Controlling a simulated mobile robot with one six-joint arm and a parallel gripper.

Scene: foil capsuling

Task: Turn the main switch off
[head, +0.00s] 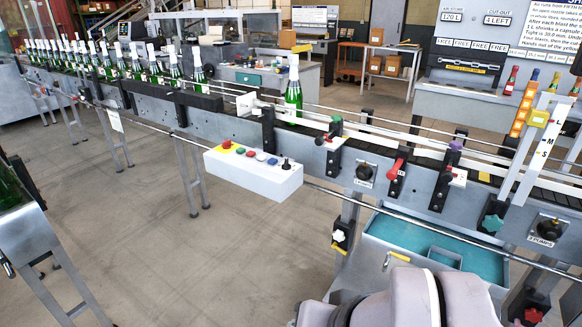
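I cannot tell for sure which control is the main switch, as most labels are too small to read. A black rotary knob on a plate (364,172) sits on the conveyor's front face. A red lever (395,169) is just right of it. Another black rotary knob (550,228), on a plate that seems to read PUMPS, is at the far right. A red knob on a dark box (532,314) is low at the bottom right. My arm's pale links fill the bottom right; my gripper is not in view.
A white control box (252,176) with coloured buttons and a black selector juts from the conveyor (225,125). Green bottles (293,100) with white tops line the belt. A blue-lined tray (430,246) sits below the conveyor. Floor at lower left is mostly clear.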

